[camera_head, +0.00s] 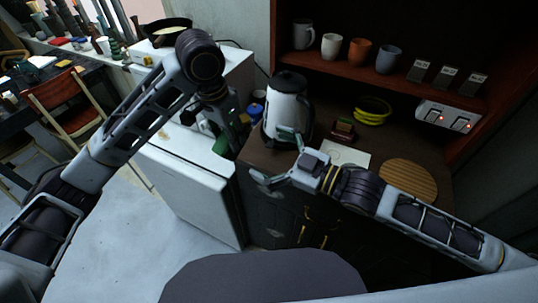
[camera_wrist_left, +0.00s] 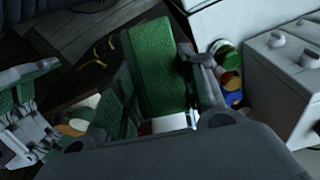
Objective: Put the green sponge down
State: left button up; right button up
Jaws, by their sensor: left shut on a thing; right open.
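The green sponge (camera_wrist_left: 160,65) is between the fingers of my left gripper (camera_wrist_left: 165,95) in the left wrist view. In the head view part of the sponge (camera_head: 222,146) shows below my left gripper (camera_head: 230,130), above the gap between the white fridge and the dark cabinet. My left gripper is shut on it and the sponge hangs out past the fingertips. My right gripper (camera_head: 277,158) is open and empty, in front of the cabinet's front edge. It also shows at the left of the left wrist view (camera_wrist_left: 22,125).
A kettle (camera_head: 287,108) stands on the dark counter (camera_head: 270,160). A pale sheet (camera_head: 345,154) lies between. The white fridge (camera_head: 190,190) stands left. Mugs (camera_head: 331,46) line the shelf.

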aim_at(225, 139)
jog(key=shift+s+f, duration=0.2)
jog(key=shift+f, duration=0.25)
jog(key=shift+w+a, duration=0.1)
jog(key=shift+a, duration=0.05)
jog(key=shift+x, duration=5.8)
jog(key=shift+f, duration=0.1)
jog(key=shift+c, duration=0.3)
jog(key=c, duration=0.6)
pick_arm(q)
jog(key=o, duration=1)
pick_arm(e)
jog(key=shift+c, duration=0.3)
pick_arm(q)
jog(key=shift+r, duration=0.2)
jog(key=shift+s+a+r, duration=0.2)
jog(key=shift+s+r, duration=0.05)
jog(key=shift+r, duration=1.65)
jog(key=shift+s+a+r, duration=0.2)
jog(key=shift+r, duration=1.7)
jog(key=shift+s+a+r, duration=0.2)
jog(key=shift+s+r, duration=0.05)
jog(key=shift+r, duration=1.65)
